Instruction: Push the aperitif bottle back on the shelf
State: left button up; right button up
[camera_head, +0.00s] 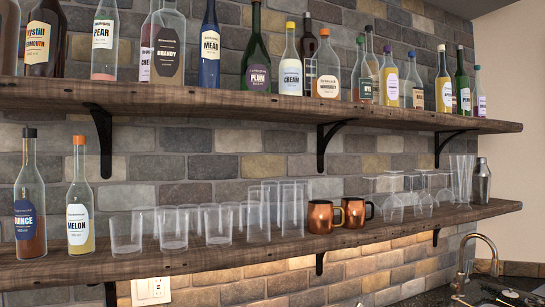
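Neither of my grippers is in view. The upper wooden shelf (235,101) carries a row of bottles. I cannot make out a label that clearly reads aperitif. The smaller labels at the right are hard to read, including a yellow-capped bottle (443,82), a clear bottle (391,82) and a bottle with a blue cap (414,85). All stand upright.
Black brackets (100,140) support the shelves. A tap (485,255) stands lower right.

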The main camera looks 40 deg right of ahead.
aim_at(443, 83)
jog(key=z, duration=2.25)
jog(key=u, duration=0.3)
jog(key=i+l+u, duration=0.2)
jog(key=l, duration=0.15)
jog(key=i+l+u, duration=0.2)
jog(key=l, duration=0.2)
jog(key=l+u, duration=0.2)
jog(key=l, duration=0.2)
jog(key=i+l+u, duration=0.2)
jog(key=l, duration=0.2)
